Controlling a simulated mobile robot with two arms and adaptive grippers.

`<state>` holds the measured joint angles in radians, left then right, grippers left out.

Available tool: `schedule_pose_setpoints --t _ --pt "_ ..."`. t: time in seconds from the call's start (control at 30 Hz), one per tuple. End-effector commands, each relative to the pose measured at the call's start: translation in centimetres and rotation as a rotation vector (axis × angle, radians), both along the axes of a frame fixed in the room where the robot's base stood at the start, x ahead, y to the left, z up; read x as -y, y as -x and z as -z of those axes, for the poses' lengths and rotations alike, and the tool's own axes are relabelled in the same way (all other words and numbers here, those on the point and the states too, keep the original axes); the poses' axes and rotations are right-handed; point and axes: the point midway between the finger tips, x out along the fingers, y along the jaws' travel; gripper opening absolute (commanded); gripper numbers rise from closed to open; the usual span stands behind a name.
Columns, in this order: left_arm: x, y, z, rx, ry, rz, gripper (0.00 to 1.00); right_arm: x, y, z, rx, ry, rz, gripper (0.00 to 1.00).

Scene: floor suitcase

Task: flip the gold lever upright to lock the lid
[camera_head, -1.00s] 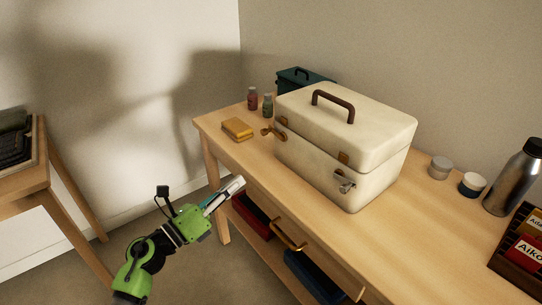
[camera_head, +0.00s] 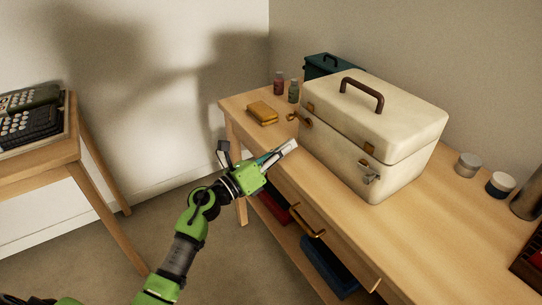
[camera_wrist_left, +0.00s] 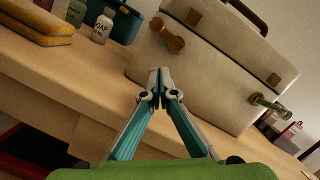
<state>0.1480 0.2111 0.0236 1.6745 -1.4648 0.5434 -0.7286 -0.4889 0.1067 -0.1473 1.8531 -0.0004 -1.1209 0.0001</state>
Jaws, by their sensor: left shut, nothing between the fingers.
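The cream case (camera_head: 365,135) stands on the wooden table with its lid down. A gold lever (camera_head: 297,118) sticks out from the left part of its front; in the left wrist view it (camera_wrist_left: 167,36) lies tilted, not upright, below a gold tab. A silver latch (camera_head: 370,176) is at the right part of the front and also shows in the left wrist view (camera_wrist_left: 270,104). My left gripper (camera_head: 292,147) is shut and empty, in front of the case. In the left wrist view its fingertips (camera_wrist_left: 160,75) are below the lever and apart from it. My right gripper is out of view.
A yellow sponge-like block (camera_head: 262,113) and small bottles (camera_head: 293,91) stand left of the case. A dark teal box (camera_head: 329,66) is behind it. Jars (camera_head: 467,165) stand to the right. A drawer handle (camera_head: 307,222) is below the tabletop.

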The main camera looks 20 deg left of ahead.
Motion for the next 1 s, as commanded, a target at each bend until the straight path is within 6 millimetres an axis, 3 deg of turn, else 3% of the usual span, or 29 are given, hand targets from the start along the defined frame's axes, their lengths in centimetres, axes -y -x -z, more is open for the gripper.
schedule_pose_setpoints --t 0.03,0.2,0.4,0.9,1.0 --pt "0.6 -0.9 -0.3 0.002 0.002 0.001 0.0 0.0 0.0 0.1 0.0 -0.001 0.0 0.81" --pt "-0.8 -1.6 -2.5 0.002 -0.001 -0.001 0.0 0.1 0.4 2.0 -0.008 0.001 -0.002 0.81" --pt "-1.3 -2.0 -3.3 -0.001 -0.001 0.001 0.0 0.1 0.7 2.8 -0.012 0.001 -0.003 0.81" --pt "-1.4 -2.0 -3.3 0.006 -0.009 0.0 0.0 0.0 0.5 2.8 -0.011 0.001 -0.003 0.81" --pt "-1.4 -2.1 -3.3 0.017 -0.023 0.001 0.0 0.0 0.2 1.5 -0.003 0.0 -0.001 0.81"
